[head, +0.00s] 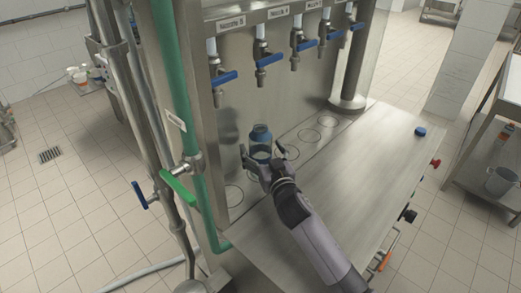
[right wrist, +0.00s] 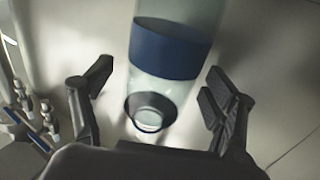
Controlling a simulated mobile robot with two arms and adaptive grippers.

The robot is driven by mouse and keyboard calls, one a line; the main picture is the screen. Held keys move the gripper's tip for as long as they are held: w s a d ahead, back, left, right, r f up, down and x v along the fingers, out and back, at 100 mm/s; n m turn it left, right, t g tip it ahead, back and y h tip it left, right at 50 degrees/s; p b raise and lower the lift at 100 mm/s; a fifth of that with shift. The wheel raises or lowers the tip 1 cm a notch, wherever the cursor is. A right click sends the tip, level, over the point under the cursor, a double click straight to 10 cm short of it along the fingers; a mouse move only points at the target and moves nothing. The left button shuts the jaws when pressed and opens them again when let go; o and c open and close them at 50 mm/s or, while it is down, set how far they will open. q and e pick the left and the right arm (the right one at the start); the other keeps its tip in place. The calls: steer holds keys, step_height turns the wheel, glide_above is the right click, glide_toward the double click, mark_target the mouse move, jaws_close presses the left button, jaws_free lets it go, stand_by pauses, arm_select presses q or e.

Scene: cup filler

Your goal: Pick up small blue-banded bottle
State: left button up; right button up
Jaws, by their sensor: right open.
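The small blue-banded bottle (head: 261,141) stands on the metal counter under the row of taps. It is clear with a dark blue band. In the right wrist view the bottle (right wrist: 172,50) extends from the top edge to between the fingers, its dark-rimmed end nearest the camera. My right gripper (head: 262,155) is open, one finger on each side of the bottle. In the right wrist view a gap shows on both sides, wider on the left. My left gripper is not in view.
The steel counter (head: 335,195) has several ring marks and a blue cap (head: 420,132) at its far right. Taps with blue handles (head: 264,58) hang above the bottle. A green pipe (head: 178,85) with a valve stands to the left.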

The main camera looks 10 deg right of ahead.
steer(key=shift+w+a, duration=0.15)
steer(key=shift+w, duration=0.6)
steer(key=shift+s, duration=0.1)
steer(key=c, duration=1.8)
steer(key=shift+r, duration=0.1)
